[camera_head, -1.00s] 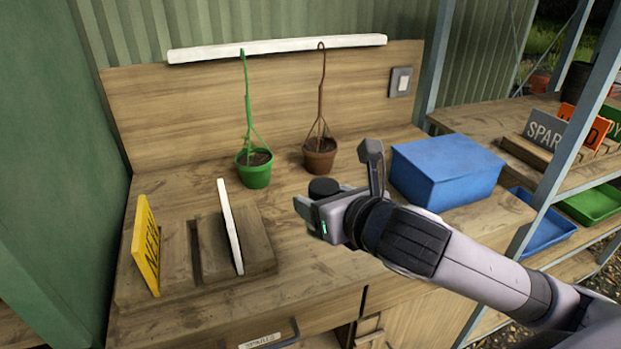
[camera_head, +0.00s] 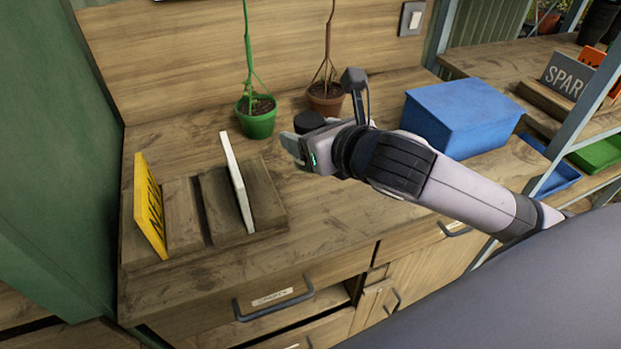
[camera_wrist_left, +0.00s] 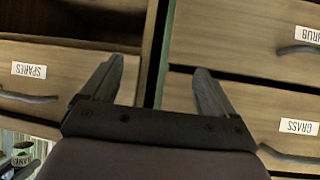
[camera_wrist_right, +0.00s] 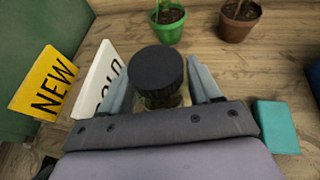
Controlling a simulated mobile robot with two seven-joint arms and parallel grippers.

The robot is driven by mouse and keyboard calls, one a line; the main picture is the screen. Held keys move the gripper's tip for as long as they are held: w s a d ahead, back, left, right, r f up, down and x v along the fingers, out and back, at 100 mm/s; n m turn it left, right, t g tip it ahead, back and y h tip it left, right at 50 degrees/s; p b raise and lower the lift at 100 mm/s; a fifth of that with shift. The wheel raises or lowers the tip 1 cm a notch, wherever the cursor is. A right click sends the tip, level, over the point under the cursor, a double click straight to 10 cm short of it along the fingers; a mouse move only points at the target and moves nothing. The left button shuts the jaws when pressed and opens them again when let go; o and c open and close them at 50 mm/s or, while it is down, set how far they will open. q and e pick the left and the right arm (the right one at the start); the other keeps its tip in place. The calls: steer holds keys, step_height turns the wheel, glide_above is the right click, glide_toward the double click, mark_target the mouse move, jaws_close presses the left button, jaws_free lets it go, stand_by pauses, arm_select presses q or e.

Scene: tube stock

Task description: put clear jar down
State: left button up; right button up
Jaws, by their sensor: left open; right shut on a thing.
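The clear jar (camera_wrist_right: 160,101) has a black lid and shows between the fingers of my right gripper (camera_wrist_right: 157,76) in the right wrist view. My right gripper is shut on it. In the head view only the jar's black lid (camera_head: 309,122) shows, just past my right gripper (camera_head: 298,136), over the wooden worktop (camera_head: 320,205). The jar's base is hidden, so I cannot tell whether it touches the worktop. My left gripper (camera_wrist_left: 158,67) is open and empty in the left wrist view, in front of the drawer fronts.
A yellow NEW sign (camera_head: 149,208) and a white sign (camera_head: 238,180) stand in a slotted wooden block at the left. A green pot (camera_head: 257,122) and a brown pot (camera_head: 325,100) stand behind the jar. A blue box (camera_head: 462,115) is at the right. The front worktop is clear.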

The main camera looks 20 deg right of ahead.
arm_select(q)
step_height(320, 180, down, 2)
steer(key=shift+b, duration=0.85)
arm_select(e)
step_height(320, 180, down, 10)
steer(key=shift+r, duration=0.1)
steer(key=shift+f, duration=0.2)
steer(key=o, duration=1.3)
arm_select(q)
steer(key=shift+w+r, duration=0.1)
arm_select(e)
steer(key=shift+r, duration=0.2)
